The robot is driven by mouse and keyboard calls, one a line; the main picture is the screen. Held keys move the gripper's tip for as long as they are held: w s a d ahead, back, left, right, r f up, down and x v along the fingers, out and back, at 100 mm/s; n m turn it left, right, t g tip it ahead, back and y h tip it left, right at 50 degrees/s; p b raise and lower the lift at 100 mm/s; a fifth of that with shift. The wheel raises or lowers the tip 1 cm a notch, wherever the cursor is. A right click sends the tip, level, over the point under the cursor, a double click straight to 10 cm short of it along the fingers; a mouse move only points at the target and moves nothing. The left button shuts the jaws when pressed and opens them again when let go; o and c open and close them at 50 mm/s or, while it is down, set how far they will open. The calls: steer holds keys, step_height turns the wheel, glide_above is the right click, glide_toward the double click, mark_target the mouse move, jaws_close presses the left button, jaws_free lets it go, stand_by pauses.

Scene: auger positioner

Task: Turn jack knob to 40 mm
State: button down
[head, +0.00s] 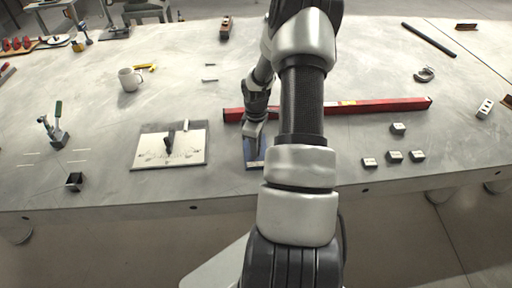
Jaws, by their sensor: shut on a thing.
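The knob and the fingertips are hidden or too small to make out. My forearm covers the jack's right side. No height scale or reading on the jack can be read.
A red level (375,106) lies just behind the gripper, crossing under my arm. A white-topped plate (170,148) lies left, a mug (129,79) behind it. Several small metal blocks (394,156) sit right. A green-handled clamp (55,130) stands far left.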

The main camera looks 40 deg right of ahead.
steer(key=c, duration=1.8)
jaws_free()
